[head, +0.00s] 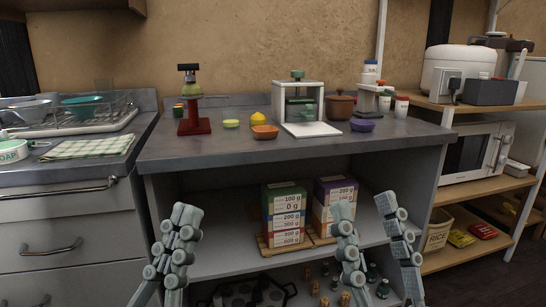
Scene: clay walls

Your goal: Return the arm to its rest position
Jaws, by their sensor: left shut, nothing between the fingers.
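My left gripper (187,212) is at the lower left, in front of the grey counter (210,156), with its grey-green fingers together and nothing between them. My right gripper (366,208) is at the lower right of centre, with its two fingers spread apart and nothing seen held. Both point upward in the picture, in front of the open shelf below the counter. The arms behind the grippers are mostly out of view at the bottom edge.
Labelled boxes (287,213) stand on the shelf (232,262). The counter holds a red press (193,124), a white press (304,129), a brown pot (339,107) and small bowls. Drawers (62,220) are at left; a rack with a microwave (470,153) is at right.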

